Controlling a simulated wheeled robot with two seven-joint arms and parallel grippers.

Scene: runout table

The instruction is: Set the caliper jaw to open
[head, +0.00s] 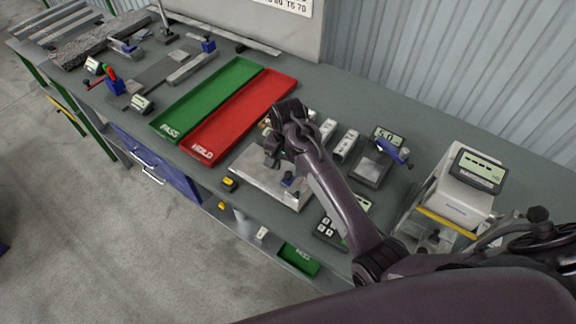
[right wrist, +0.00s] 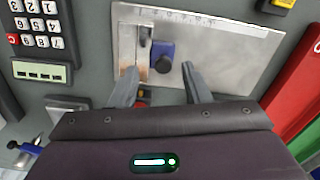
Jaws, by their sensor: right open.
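A flat metal plate (head: 255,178) lies on the bench. In the right wrist view the plate (right wrist: 225,48) has a ruled scale along one edge. A blue block (right wrist: 162,50) with a dark round knob (right wrist: 164,64) sits on it, beside a narrow metal piece (right wrist: 145,50); this looks like the caliper jaw, though I cannot be sure. The blue block also shows in the head view (head: 291,181). My right gripper (right wrist: 160,70) is open and empty above the plate, its two fingers on either side of the knob in the picture. Contact cannot be told. My left gripper is out of view.
A red HOLD tray (head: 240,115) and a green PASS tray (head: 215,90) lie left of the plate. Several gauges stand to the right, with a display box (head: 480,165) on a stand. A keypad (right wrist: 38,25) lies beside the plate. A yellow item (head: 230,184) sits near the bench's front edge.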

